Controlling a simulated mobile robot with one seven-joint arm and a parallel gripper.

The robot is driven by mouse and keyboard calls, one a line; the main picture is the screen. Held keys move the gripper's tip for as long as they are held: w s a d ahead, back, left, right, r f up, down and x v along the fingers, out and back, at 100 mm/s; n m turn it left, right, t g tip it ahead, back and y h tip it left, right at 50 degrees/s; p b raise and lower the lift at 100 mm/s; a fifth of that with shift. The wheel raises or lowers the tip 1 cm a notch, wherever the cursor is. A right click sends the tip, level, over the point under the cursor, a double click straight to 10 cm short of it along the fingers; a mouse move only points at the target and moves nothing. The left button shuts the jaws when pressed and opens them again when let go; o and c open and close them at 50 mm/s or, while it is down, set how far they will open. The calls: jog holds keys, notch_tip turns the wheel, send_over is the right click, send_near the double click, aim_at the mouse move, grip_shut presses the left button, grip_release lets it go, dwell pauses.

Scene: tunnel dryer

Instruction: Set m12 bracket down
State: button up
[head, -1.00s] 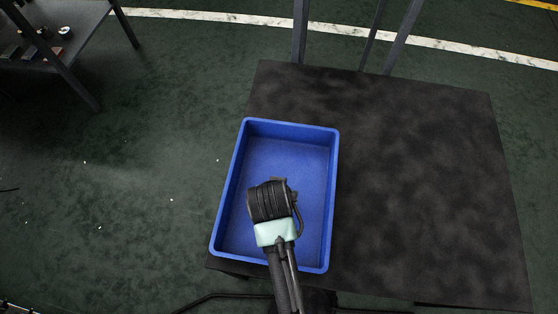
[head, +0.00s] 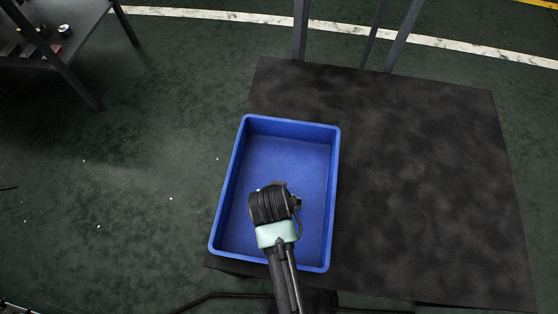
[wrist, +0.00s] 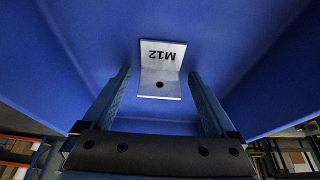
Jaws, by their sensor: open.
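The M12 bracket (wrist: 161,84) is a small silver angled plate with a hole and dark "M12" lettering, upside down in the wrist view. It is inside the blue bin (head: 335,185), against its blue inside surface. My gripper (wrist: 159,72) is open, with one finger to each side of the bracket and a gap visible on both sides. In the head view my gripper (head: 272,204) is over the near half of the bin, and my wrist hides the fingers and the bracket.
The bin stands on the left part of a dark mottled table (head: 425,170). The table is clear to the right of the bin. Another dark table (head: 60,60) with small items stands at the upper left. Dark upright posts (head: 402,35) rise behind the table.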

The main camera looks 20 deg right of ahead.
jog(key=p+v, duration=0.4)
jog(key=v, duration=0.8)
jog(key=w+a+r+n+t, duration=0.1)
jog(key=w+r+t, duration=0.3)
jog(key=w+r, duration=0.4)
jog(key=w+a+r+n+t, duration=0.1)
jog(key=w+r+t, duration=0.2)
jog(key=w+r, duration=0.5)
notch_tip(320, 180, up, 19)
jog(key=w+a+n+t, duration=0.1)
jog(key=a+n+t, duration=0.1)
jog(key=t, duration=0.4)
jog(key=s+a+r+n+t+y, duration=0.1)
jog(key=s+r+t, duration=0.2)
jog(key=r, duration=0.6)
jog(key=s+a+r+n+t, duration=0.1)
jog(key=s+r+t, duration=0.3)
jog(key=r, duration=0.6)
jog(key=s+a+r+t+y, duration=0.1)
jog(key=s+a+r+t, duration=0.1)
jog(key=r, duration=0.8)
jog(key=shift+s+a+r+n+t+y, duration=0.2)
jog(key=shift+s+a+n+t+y, duration=0.15)
jog(key=shift+s+t, duration=0.6)
jog(key=shift+s, duration=0.1)
notch_tip(320, 180, up, 16)
jog(key=p, duration=1.6)
